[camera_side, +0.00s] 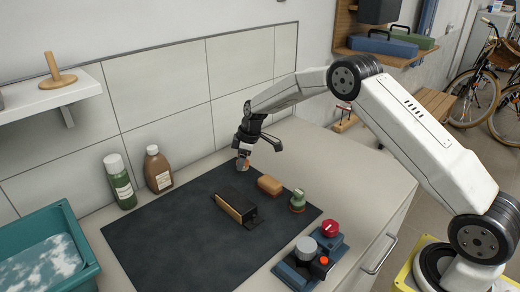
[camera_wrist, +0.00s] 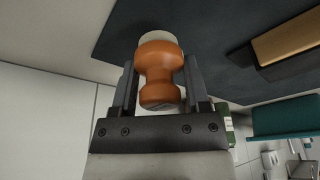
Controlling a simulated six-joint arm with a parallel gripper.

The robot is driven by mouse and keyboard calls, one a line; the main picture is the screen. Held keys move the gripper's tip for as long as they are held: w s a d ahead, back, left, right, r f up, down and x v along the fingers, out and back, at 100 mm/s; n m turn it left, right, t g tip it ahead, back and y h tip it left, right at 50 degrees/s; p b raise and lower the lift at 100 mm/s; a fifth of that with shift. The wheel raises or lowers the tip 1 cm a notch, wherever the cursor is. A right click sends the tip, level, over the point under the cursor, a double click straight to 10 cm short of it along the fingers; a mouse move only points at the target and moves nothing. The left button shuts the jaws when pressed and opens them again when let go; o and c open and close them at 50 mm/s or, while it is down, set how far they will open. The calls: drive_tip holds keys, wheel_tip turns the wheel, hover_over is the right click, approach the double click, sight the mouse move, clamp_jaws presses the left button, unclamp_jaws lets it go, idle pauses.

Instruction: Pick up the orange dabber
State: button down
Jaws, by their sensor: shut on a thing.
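The orange dabber (camera_wrist: 158,70) has an orange waisted body with a pale end. In the wrist view it sits between the two fingers of my gripper (camera_wrist: 159,88), which is shut on it. In the side view my gripper (camera_side: 243,160) is above the far edge of the dark mat, and the dabber (camera_side: 242,163) shows as a small orange and pale piece at the fingertips. It appears held above the mat, though the exact gap is hard to tell. The fingers partly hide it in the side view.
Two bottles (camera_side: 158,168) stand by the tiled wall. A teal tub (camera_side: 75,232) is at left; a device with a red knob (camera_side: 330,228) is at front right.

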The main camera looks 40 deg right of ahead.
drive_tip(key=s+r, duration=1.1)
drive_tip(key=s, duration=0.3)
drive_tip(key=shift+a, duration=0.35)
drive_tip(key=c, duration=0.7)
unclamp_jaws()
drive_tip(key=c, duration=0.5)
drive_tip(key=w+a, duration=0.2)
drive_tip(key=a, duration=0.1)
drive_tip(key=w+a, duration=0.2)
drive_tip(key=a, duration=0.2)
drive_tip(key=w+a+f, duration=0.1)
drive_tip(key=w+a, duration=0.1)
drive_tip(key=a, duration=0.2)
drive_tip(key=shift+w+a, duration=0.25)
drive_tip(key=shift+w, duration=0.15)
